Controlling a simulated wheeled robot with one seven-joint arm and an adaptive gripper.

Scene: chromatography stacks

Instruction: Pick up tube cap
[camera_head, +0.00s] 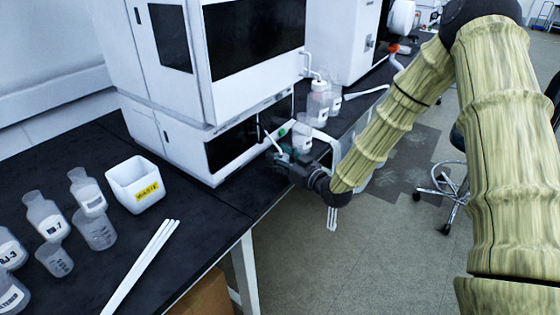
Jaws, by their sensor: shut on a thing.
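My gripper (278,150) is at the table's right edge, in front of the lower part of the white instrument. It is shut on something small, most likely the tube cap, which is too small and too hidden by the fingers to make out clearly. A small green piece (283,131) shows just above the fingers, close to a clear bottle. I cannot tell whether it touches the gripper.
The white instrument stack (215,90) stands close behind my gripper. Clear bottles (318,102) stand to its right. A white waste bin (135,184), white rods (142,265) and several labelled bottles (45,215) are at left. Bare black tabletop (195,205) lies between bin and gripper.

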